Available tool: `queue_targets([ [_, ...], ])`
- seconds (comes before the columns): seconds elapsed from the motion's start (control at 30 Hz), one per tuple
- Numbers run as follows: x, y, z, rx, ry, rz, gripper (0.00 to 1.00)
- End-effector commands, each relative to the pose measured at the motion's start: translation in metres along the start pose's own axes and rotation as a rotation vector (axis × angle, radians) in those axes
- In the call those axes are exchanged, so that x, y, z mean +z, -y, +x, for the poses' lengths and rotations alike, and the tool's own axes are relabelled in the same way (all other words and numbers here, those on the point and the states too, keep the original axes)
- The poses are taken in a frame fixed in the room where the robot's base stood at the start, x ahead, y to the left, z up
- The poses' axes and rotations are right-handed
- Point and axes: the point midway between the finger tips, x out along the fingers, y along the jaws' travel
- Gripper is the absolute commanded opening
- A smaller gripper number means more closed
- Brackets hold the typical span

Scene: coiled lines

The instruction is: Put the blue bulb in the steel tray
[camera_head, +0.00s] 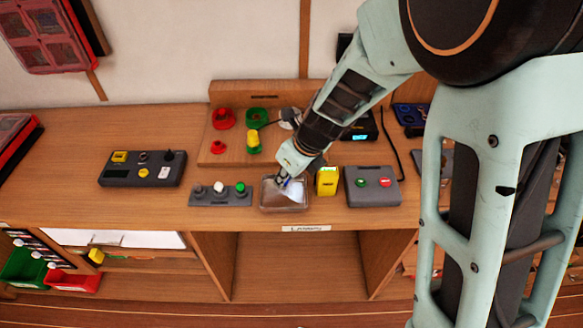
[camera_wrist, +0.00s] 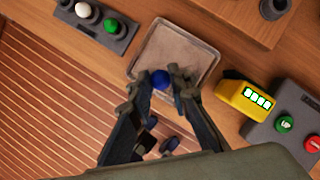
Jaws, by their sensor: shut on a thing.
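The blue bulb (camera_wrist: 161,79) is a small round ball between my fingertips in the wrist view. My gripper (camera_wrist: 162,80) is shut on it. Both are over the near part of the steel tray (camera_wrist: 205,64), a shallow square tray. I cannot tell whether the bulb touches the tray floor. In the head view my gripper (camera_head: 283,182) reaches down over the tray (camera_head: 285,208), and the bulb is mostly hidden by the fingers. A sign below the tray on the desk edge reads like "LAMPS".
Left of the tray is a grey holder (camera_head: 215,200) with white and green bulbs. Right of it stand a yellow counter (camera_head: 327,181) and a grey box (camera_head: 372,186) with green and red buttons. A wooden board (camera_head: 222,135) with coloured sockets is behind.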

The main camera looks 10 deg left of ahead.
Motion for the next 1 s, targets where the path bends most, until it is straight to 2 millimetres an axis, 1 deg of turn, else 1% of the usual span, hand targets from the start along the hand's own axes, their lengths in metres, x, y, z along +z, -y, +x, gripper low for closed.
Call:
queue_targets([
  [0.03, -0.001, 0.004, 0.013, -0.001, 0.001, 0.000, 0.07],
  [0.1, 0.001, 0.007, 0.020, -0.001, 0.000, 0.000, 0.07],
  [0.37, 0.004, 0.013, 0.029, 0.000, 0.000, 0.000, 0.07],
  [0.47, 0.005, 0.017, 0.041, -0.001, 0.000, 0.000, 0.07],
  [0.7, -0.005, 0.017, 0.063, -0.001, 0.000, 0.001, 0.07],
  [1.0, -0.005, 0.016, 0.063, -0.001, 0.000, 0.000, 0.07],
])
